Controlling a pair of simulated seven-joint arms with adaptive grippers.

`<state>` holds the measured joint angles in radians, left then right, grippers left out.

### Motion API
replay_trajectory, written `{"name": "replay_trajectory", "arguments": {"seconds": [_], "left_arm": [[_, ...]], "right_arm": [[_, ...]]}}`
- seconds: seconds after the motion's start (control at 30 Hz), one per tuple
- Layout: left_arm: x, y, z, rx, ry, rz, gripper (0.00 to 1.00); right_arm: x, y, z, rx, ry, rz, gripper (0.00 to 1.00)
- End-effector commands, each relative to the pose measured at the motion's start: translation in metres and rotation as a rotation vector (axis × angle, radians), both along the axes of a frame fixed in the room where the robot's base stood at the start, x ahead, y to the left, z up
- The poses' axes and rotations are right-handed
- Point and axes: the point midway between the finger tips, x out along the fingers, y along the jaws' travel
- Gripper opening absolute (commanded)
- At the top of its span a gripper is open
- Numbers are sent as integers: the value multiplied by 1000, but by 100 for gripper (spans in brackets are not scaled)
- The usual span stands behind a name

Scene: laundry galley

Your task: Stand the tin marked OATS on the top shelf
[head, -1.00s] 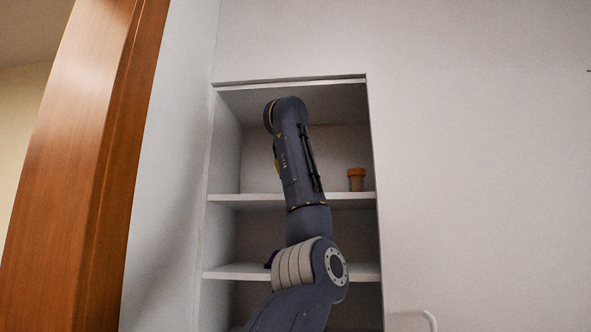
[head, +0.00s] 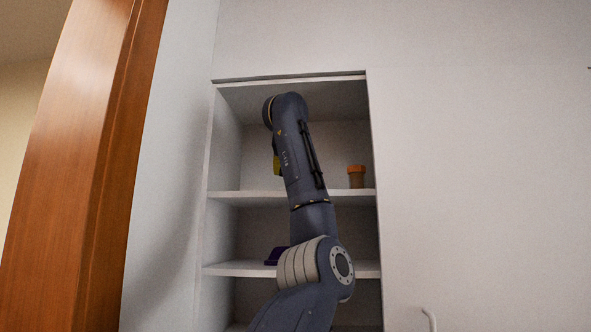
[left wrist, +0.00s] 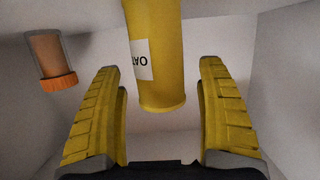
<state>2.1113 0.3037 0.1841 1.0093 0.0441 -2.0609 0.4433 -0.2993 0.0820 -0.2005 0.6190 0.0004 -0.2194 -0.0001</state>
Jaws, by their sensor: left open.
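The yellow tin (left wrist: 160,80), with a white label reading OAT upside down in this view, shows in the left wrist view. Its near end is between and just past my left gripper's fingertips, and its other end runs out of the frame. My left gripper (left wrist: 159,68) is open, with a gap visible on each side of the tin. In the head view my arm hides most of the gripper and tin; a small yellow patch shows left of the arm, and I cannot tell which it is. The top shelf (head: 240,197) is the upper visible board. My right gripper is not in view.
An orange-capped jar (head: 356,176) stands at the right of the top shelf; it also shows in the left wrist view (left wrist: 50,60). A purple object (head: 275,256) lies on the shelf below (head: 230,268). Cupboard walls close in both sides. A wooden post (head: 85,150) stands at left.

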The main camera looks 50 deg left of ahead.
Motion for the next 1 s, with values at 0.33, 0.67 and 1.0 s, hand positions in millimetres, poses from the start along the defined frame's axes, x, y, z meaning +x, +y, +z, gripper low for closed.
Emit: {"name": "replay_trajectory", "arguments": {"seconds": [0.33, 0.67, 1.0], "left_arm": [[-41, -40, 19, 1, -3, -3, 75], [-69, -67, 31, 0, -2, -1, 75], [-76, -73, 33, 0, 0, 0, 75]], "right_arm": [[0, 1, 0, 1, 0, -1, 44], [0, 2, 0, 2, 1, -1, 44], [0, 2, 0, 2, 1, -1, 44]]}}
